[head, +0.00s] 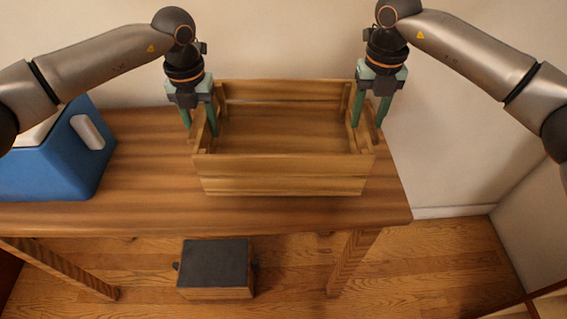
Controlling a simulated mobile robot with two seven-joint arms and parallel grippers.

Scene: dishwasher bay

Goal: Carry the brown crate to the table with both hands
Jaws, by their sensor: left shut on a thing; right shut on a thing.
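The brown crate (282,185) is a slatted, open-topped wooden box and looks empty inside. It shows at the right part of the wooden table (140,170), over the tabletop. I cannot tell whether its bottom touches the table. My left gripper (200,122) is shut on the crate's left side wall. My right gripper (370,115) is shut on the crate's right side wall. The crate looks level between them. The green fingers of both grippers straddle the walls and partly hide them.
A blue container (75,160) with a pale handle opening stands on the table's left part. A small box with a dark top (215,264) is on the floor under the table's front edge. A wall is close behind the table. Bare tabletop lies between the blue container and the crate.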

